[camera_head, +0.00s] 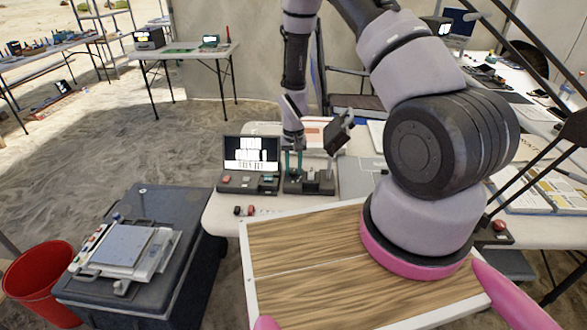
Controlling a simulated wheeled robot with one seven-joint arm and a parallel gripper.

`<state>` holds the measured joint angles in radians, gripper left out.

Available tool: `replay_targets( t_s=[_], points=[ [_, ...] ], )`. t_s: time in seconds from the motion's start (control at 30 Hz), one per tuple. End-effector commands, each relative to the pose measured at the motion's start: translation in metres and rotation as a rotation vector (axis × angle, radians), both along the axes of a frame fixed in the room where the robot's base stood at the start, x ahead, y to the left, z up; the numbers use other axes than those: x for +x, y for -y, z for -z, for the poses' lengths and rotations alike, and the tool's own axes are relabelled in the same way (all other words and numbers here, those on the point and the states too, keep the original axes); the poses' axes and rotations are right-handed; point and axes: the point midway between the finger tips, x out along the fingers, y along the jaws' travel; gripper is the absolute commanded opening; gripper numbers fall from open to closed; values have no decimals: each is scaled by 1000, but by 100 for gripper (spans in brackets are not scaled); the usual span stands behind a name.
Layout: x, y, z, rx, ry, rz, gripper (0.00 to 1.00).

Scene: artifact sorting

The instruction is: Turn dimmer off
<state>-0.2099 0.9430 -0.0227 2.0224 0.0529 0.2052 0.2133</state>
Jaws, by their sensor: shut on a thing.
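My gripper (293,168) points down at the table, with its teal fingertips at the top of a dark control box (318,187). It is shut on a small part of that box, which looks like the dimmer's control. The fingers hide most of that part, so its setting cannot be read. To its left is a dark console (240,184) with a red button and other small controls. A lit screen (252,153) with white blocks on black stands behind the console.
A dark tilted block (339,132) stands just right of my gripper. Small dark and red pieces (244,210) lie at the table's front left. A wood-grained panel (300,250) is in front. A black bin (180,235) and a red bucket (42,285) stand left.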

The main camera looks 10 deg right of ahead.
Motion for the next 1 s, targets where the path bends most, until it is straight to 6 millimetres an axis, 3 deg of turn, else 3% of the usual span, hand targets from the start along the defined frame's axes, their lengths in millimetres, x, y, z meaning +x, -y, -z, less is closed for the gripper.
replay_targets(
  t_s=[0.77, 0.8, 0.83, 1.0],
  points=[
    [1, 0, 0, 0, 2, -95, 0],
    [1, 0, 0, 0, 2, -95, 49],
    [1, 0, 0, 0, 2, -95, 61],
    [0, 0, 0, 0, 1, -94, 64]
  ],
)
